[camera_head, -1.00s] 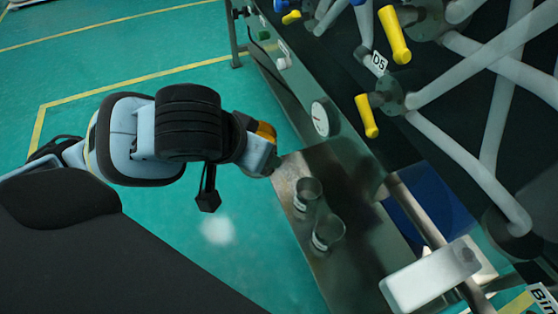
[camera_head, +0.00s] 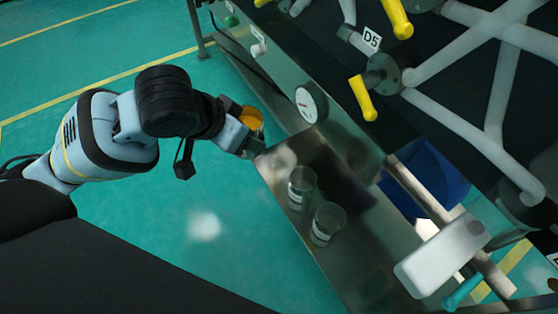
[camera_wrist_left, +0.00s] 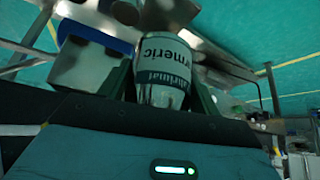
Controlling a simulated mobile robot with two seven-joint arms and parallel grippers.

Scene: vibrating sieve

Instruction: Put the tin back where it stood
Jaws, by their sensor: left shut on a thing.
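The tin (camera_wrist_left: 165,58) has a pale label with "turmeric" lettering, partly cut off from sight. In the left wrist view it sits between the two fingers of my left gripper (camera_wrist_left: 162,92), which is shut on it. In the head view the tin (camera_head: 252,118) shows as a small yellow-orange piece, mostly hidden by my left gripper (camera_head: 247,138). The gripper holds it near the far left corner of the metal shelf (camera_head: 335,225), in front of the machine. My right gripper is not in view.
Two glass jars (camera_head: 302,187) (camera_head: 327,223) with pale labels stand on the shelf. A round gauge (camera_head: 311,103) and yellow-handled valves (camera_head: 363,97) are on the machine behind. A white block (camera_head: 442,258) and a blue bin (camera_head: 430,182) are at the right. The shelf's far left end looks clear.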

